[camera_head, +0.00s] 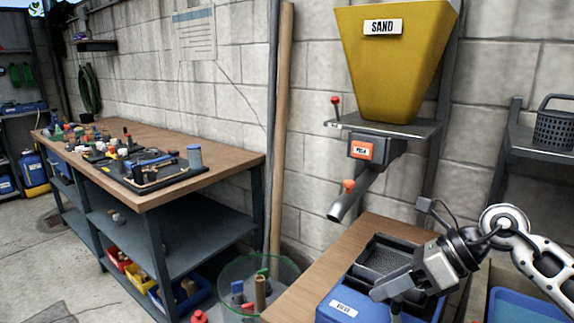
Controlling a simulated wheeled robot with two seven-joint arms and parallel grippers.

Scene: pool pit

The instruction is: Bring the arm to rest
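My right arm (540,262) comes in from the right edge, bent at a round grey joint. My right gripper (388,296) is low in the view, over the front part of a blue bin (345,308) with a white label. My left arm and gripper are not in view.
A yellow sand hopper (395,60) hangs on the wall, its grey spout (348,200) above a small wooden table (300,290). A black tray (385,258) sits by the blue bin. A cluttered workbench (228,166) stands left; grey floor (40,255) is open before it.

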